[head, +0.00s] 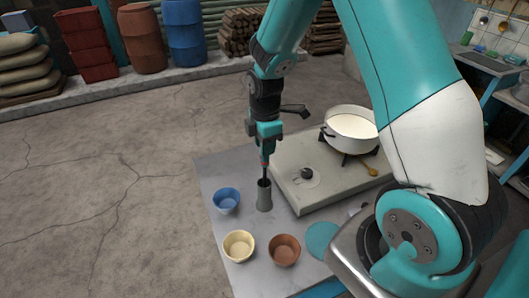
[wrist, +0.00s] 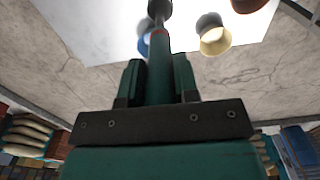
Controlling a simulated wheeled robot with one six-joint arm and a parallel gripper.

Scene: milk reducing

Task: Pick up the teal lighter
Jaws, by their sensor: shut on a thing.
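The teal lighter (wrist: 160,75) is upright between the two fingers of my gripper (wrist: 160,85) in the wrist view. In the head view, my gripper (head: 264,143) is shut on it above the worktop. The lighter's lower part (head: 264,162) shows a red band and a dark rod pointing down. The rod reaches the mouth of a grey cup-like holder (head: 264,197). I cannot tell how far inside the rod is. The upper part of the lighter is hidden by the fingers in the head view.
Blue (head: 226,201), yellow (head: 239,246) and brown (head: 284,250) bowls and a teal disc (head: 321,238) sit nearby on the table (head: 211,173).

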